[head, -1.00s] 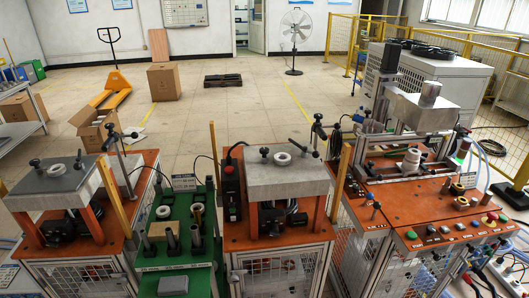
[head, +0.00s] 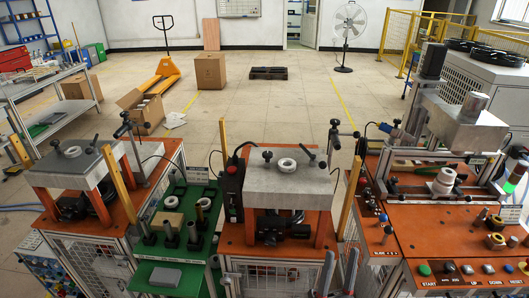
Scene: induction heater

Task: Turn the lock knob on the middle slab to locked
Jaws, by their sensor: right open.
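The middle slab (head: 290,188) is a thick grey plate raised on orange legs over an orange-topped station. On its top are a white ring (head: 286,165), a small black knob (head: 267,156) at the left, and a black lever-like knob (head: 309,154) at the right back. Which of these is the lock knob, and whether it is locked, I cannot tell. My right gripper (head: 338,266) is at the bottom edge, in front of the station and right of its middle. Its two dark fingers are apart, with nothing between them. It is well short of the slab. My left gripper is not in view.
A similar slab (head: 75,168) stands on the left station. A green station (head: 182,246) with rings and cylinders lies between. Yellow posts (head: 349,205) flank the middle station. The right machine (head: 420,235) has a button panel. Open floor lies behind.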

